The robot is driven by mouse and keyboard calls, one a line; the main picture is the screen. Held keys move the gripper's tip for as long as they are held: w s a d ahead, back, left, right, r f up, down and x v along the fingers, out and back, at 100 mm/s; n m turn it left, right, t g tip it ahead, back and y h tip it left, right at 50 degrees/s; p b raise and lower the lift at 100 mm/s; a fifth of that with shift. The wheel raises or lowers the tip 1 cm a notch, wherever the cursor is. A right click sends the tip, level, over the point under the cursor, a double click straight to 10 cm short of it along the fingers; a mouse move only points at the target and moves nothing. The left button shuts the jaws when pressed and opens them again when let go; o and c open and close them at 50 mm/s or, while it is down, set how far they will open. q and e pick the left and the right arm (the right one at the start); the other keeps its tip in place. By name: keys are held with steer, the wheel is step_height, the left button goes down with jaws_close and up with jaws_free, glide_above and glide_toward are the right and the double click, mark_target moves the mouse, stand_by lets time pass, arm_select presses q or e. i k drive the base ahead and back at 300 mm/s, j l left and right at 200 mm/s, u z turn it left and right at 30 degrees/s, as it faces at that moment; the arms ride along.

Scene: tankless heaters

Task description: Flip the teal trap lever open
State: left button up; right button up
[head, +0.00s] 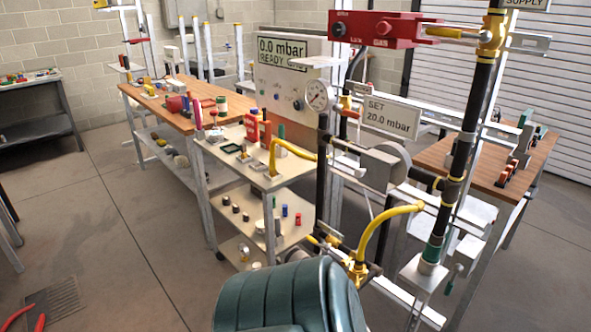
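On the right, a dark vertical pipe (478,110) with yellow fittings runs down to a teal-green collar (433,252) above a pale plate (424,273). A small teal lever (453,279) hangs beside the plate on its right, pointing down and slightly left. It is small here, and I cannot tell its exact joint or whether it counts as open. Neither of my grippers is in view, and nothing is seen touching the lever.
A cart (240,165) with tools is at centre, a wooden bench (535,160) at right. Red pliers (25,311) lie at lower left.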

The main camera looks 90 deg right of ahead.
mark_target(457, 268)
steer(key=z, duration=3.9)
